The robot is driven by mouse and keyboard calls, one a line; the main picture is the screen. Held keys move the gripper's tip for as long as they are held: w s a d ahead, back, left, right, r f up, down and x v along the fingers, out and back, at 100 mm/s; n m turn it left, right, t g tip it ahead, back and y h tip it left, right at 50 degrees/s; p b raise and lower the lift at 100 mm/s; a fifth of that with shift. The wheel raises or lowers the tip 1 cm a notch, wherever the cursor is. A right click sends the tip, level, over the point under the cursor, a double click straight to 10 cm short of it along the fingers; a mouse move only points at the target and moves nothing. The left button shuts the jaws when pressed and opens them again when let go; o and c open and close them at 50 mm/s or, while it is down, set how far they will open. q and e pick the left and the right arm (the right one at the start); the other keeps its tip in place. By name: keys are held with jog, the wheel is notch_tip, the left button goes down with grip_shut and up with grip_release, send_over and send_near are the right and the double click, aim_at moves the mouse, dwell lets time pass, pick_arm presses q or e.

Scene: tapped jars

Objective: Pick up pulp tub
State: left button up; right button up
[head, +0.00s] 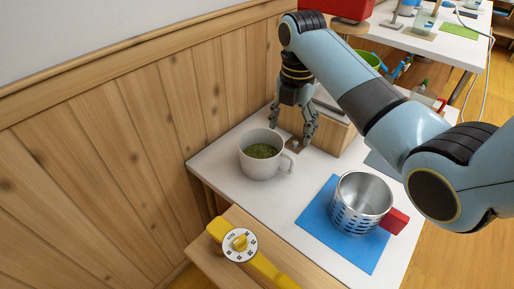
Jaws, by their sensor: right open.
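No label marks the pulp tub, so I cannot tell for certain which vessel it is. A white cup (259,167) with a side handle and crumbly green contents stands upright on the white table. My right gripper (289,134) points down just behind and to the right of this cup. Its fingers are spread and nothing shows held between them. A green tub (369,58) stands farther back, partly hidden by my right arm. My left gripper is not in view.
A metal strainer cup (362,202) with a red handle stands on a blue mat (318,211). A wooden box (335,132) stands behind the gripper. A wood-panelled wall (110,150) closes the left side.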

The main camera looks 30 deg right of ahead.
aim_at(287, 156)
notch_tip(287, 156, down, 6)
jog(key=shift+r+b, duration=0.2)
jog(key=shift+b, duration=0.55)
notch_tip(287, 156, down, 5)
jog(key=shift+r+b, duration=0.2)
jog(key=shift+b, duration=0.65)
jog(key=shift+f, duration=0.15)
jog(key=shift+c, duration=0.8)
jog(key=c, duration=0.5)
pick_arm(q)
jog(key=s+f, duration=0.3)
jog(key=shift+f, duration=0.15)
pick_arm(e)
grip_shut()
